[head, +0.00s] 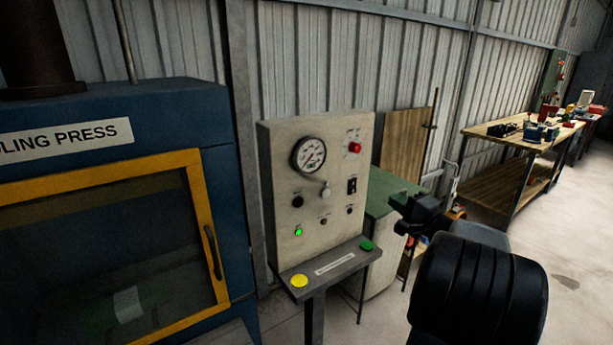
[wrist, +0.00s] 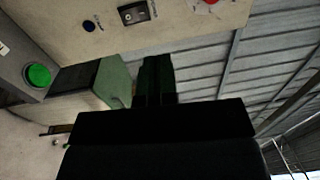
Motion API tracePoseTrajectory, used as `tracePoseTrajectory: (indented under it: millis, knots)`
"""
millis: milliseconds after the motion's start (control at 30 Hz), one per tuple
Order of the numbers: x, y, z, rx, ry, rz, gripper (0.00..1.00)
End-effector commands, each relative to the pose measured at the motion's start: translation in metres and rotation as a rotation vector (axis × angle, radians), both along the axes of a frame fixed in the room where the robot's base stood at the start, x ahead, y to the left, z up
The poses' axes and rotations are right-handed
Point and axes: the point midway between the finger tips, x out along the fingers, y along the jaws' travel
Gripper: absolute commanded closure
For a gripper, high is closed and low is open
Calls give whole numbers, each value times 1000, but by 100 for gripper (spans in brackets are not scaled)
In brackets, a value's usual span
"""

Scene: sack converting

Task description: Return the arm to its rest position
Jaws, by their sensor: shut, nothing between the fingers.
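My gripper (head: 397,203) shows in the head view at the end of my black arm, to the right of the control panel (head: 332,188). It is shut and empty, apart from the panel in the picture. In the wrist view my dark fingers (wrist: 157,78) are together in the middle, pointing up the picture. Behind them are the panel's lower edge, a green button (wrist: 38,75) and the corrugated wall (wrist: 262,62).
A blue press (head: 215,125) with a yellow-framed door stands at left. The panel has a gauge (head: 308,155), a lit green lamp (head: 298,232) and a ledge with a yellow button (head: 299,281). A green-topped cabinet (head: 378,195) is behind my gripper. A workbench (head: 490,130) stands at far right; floor beside it is clear.

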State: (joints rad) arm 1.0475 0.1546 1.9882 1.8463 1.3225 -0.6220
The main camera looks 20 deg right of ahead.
Motion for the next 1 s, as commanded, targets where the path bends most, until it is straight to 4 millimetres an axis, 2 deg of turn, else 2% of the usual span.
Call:
tracePoseTrajectory:
  millis: [233,267,367,467,500,567,600,700,833,1000]
  knots:
    - [1,-1,-4,44,30,-2,100]
    - [0,2,-12,55,72,10,100]
    - [-7,17,-54,85,266,58,100]
    - [-21,54,-91,51,507,144,100]
    - [-27,74,-104,14,607,190,100]
    - [-37,105,-121,-66,751,264,100]
    - [-45,125,-130,-136,838,313,100]
    - [-70,169,-146,-363,1025,429,100]
    - [-100,211,-151,-751,1158,558,100]
    - [-120,250,-140,-1209,1117,682,100]
